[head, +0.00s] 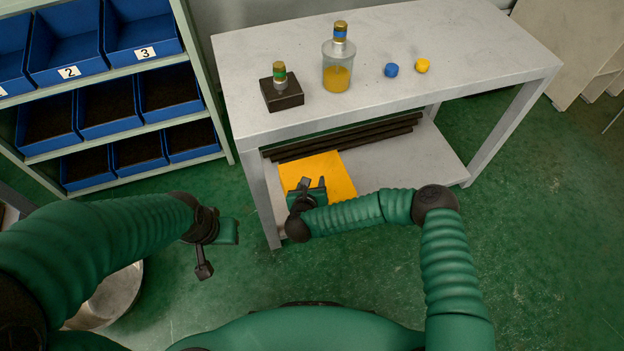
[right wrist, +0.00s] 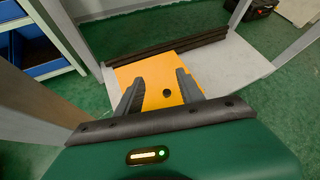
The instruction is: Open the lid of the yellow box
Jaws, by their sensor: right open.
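The yellow box (head: 334,172) sits on the lower shelf of the grey table, and its flat top faces up. In the right wrist view the yellow box (right wrist: 185,68) lies ahead of the fingers, with a small dark round spot (right wrist: 166,92) on its top. My right gripper (head: 311,186) is over the near part of the box in the head view. Its two fingers (right wrist: 160,84) are apart with nothing between them; I cannot tell whether they touch the box. My left gripper (head: 204,270) hangs over the floor at the left, away from the box, and its jaw state is unclear.
Dark pipes (head: 345,137) lie behind the box on the lower shelf (head: 420,158). The tabletop (head: 450,50) above holds a bottle (head: 337,70), a dark block (head: 282,93) and blue and yellow caps. A table leg (head: 262,200) stands left of the box. Blue bins (head: 142,32) fill a rack at left.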

